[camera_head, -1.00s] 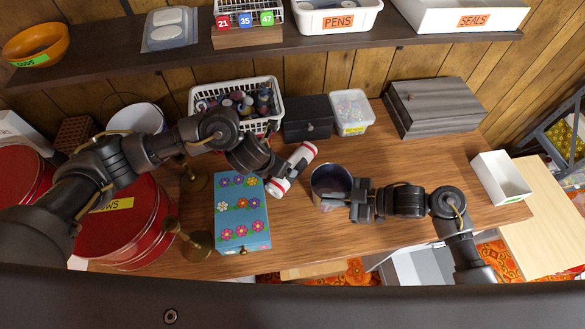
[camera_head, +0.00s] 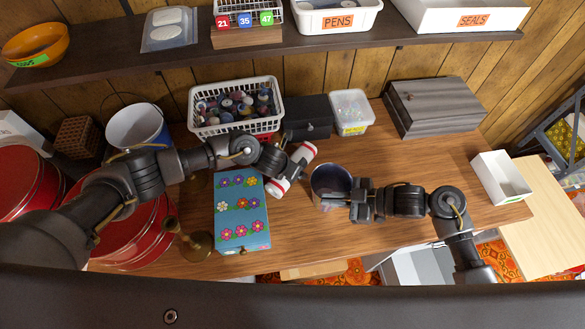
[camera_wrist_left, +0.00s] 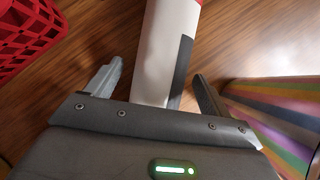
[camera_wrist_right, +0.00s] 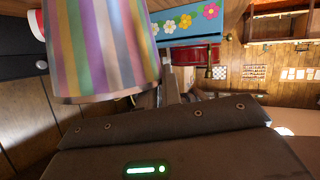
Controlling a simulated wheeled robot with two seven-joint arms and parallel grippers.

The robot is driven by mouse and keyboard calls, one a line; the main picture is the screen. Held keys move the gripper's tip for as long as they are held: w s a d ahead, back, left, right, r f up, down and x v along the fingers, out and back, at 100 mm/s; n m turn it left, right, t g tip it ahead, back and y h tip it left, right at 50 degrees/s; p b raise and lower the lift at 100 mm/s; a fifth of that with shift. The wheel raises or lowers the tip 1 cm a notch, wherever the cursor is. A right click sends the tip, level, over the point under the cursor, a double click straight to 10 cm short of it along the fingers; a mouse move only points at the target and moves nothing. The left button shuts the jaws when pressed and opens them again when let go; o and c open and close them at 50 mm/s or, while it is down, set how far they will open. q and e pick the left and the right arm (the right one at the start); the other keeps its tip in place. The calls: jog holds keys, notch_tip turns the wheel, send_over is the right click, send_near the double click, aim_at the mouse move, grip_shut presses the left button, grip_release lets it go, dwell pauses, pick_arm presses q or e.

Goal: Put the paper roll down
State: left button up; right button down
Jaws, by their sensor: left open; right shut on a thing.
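The paper roll (camera_head: 297,165) is white with red ends and shows slanted over the desk, right of the flowered box. In the left wrist view the roll (camera_wrist_left: 163,50) runs between the spread fingers of my left gripper (camera_wrist_left: 158,72), with a gap on the right side. The roll's near end is hidden behind the gripper body. My left gripper (camera_head: 284,164) is open around the roll in the head view. My right gripper (camera_head: 353,196) is shut on a striped cup (camera_wrist_right: 100,45), whose dark open top (camera_head: 330,180) faces up beside the roll.
A blue flowered box (camera_head: 240,213) stands left of the roll. A white basket of spools (camera_head: 235,104), a black box (camera_head: 307,118) and a clear tub (camera_head: 351,112) stand behind. A brass candlestick (camera_head: 197,245) is at front left.

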pick_arm(q)
jog(key=shift+f, duration=0.15)
jog(key=c, duration=1.3)
notch_tip(320, 180, up, 18)
